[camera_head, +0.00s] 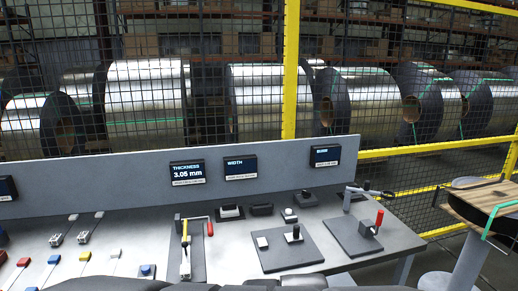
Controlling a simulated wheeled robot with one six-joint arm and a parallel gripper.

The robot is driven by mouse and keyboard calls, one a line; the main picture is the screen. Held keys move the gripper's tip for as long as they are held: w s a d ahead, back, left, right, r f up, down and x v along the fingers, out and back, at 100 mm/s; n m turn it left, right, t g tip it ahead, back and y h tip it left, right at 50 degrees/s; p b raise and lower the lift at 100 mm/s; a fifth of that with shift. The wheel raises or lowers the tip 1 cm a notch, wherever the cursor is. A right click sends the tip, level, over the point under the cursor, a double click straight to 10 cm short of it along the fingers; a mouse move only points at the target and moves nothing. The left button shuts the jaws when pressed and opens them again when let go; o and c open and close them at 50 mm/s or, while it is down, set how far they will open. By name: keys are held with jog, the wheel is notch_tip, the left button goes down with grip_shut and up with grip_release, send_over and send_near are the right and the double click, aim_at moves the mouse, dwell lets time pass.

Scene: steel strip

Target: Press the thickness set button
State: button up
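A small dark display (187,172) on the grey back panel reads "THICKNESS 3.05 mm", with a small label strip under it. Below it on the desk stand a black box (230,212) with a light top and a dark low block (262,210). A small white-topped control (289,215) is to their right. I cannot tell which control is the thickness set button, as the labels are too small to read. My gripper is not in view; dark rounded parts at the bottom edge seem to be my own body.
A "WIDTH" display (240,167) and another display (325,156) are on the back panel (110,185). A yellow lever with a red handle (210,228), a black joystick (296,233) and a red-handled lever (378,220) stand up from the desk. Coloured buttons are at left; a yellow fence (291,70) is behind.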

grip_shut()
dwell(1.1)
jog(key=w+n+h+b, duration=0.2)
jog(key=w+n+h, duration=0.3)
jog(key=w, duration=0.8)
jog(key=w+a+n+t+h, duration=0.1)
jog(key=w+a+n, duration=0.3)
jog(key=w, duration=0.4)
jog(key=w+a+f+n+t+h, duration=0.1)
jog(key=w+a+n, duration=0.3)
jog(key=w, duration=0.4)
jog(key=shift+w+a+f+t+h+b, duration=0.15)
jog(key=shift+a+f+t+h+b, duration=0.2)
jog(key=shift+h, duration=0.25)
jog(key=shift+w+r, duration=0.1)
